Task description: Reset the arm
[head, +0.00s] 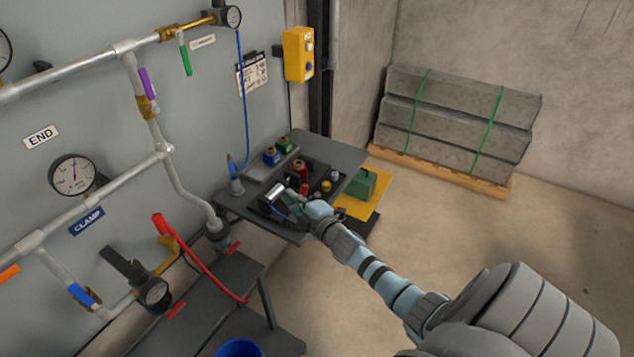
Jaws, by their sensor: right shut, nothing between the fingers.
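My right arm comes in from the lower right and reaches to the small dark table (335,153) beside the wall. My right gripper (278,198) is at the table's near edge, over or beside a dark tray of small items. The gripper is small in the picture; its fingers are shut and hold nothing that I can see. Whether it touches anything on the table, I cannot tell. My left gripper is not in view.
Blue (271,156), green (284,144) and red (299,169) containers stand on the table. Strapped concrete blocks (450,125) sit on a pallet at the back right. The floor at right is clear.

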